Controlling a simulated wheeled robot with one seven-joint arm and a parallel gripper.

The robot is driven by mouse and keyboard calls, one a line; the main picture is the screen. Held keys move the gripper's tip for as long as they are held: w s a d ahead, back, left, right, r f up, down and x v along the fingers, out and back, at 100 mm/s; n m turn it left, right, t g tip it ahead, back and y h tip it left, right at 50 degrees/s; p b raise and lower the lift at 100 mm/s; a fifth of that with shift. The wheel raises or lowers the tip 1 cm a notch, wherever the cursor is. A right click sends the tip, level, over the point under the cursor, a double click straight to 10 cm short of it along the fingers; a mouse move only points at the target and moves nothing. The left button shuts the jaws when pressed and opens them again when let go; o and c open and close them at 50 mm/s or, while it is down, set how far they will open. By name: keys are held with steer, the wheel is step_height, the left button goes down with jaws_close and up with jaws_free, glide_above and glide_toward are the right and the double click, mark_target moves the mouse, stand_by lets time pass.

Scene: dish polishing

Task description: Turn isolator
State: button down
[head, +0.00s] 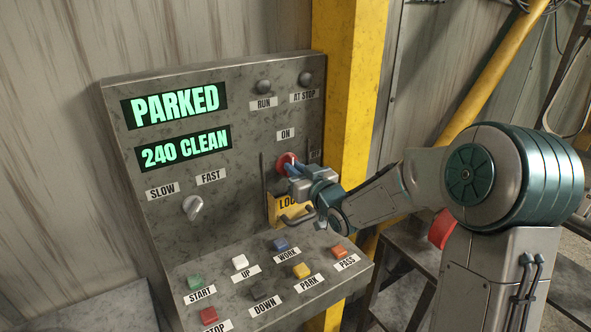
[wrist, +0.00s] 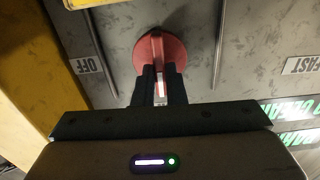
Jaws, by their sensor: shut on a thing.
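The isolator is a round red knob (head: 284,160) on the upright face of the grey panel, below the ON label (head: 286,134). In the wrist view the red isolator (wrist: 142,52) has a raised grip bar running up and down the picture, with the OFF label (wrist: 86,65) to its left. My gripper (head: 292,166) is in front of the knob, partly covering it. In the wrist view my gripper (wrist: 160,72) has its two dark fingers shut on the sides of the bar. The ON label is hidden in the wrist view.
A yellow tag (head: 277,207) with a grey shackle hangs just below the isolator. The displays read PARKED (head: 175,105) and 240 CLEAN (head: 186,149). A SLOW/FAST selector (head: 193,207) is at left; several coloured buttons sit on the lower ledge. A yellow post (head: 347,100) stands at right.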

steer(key=shift+w+d+f+m+p, duration=0.15)
steer(key=shift+m+p, duration=0.65)
steer(key=shift+m, duration=2.15)
steer(key=shift+s+f+m+p, duration=0.1)
steer(key=shift+m+p, duration=0.75)
steer(key=shift+m, duration=2.05)
steer(key=shift+w+d+f+m+p, duration=0.15)
steer(key=shift+m+p, duration=0.65)
steer(key=shift+m, duration=2.15)
steer(key=c, duration=1.5)
jaws_free()
steer(key=shift+s, duration=0.15)
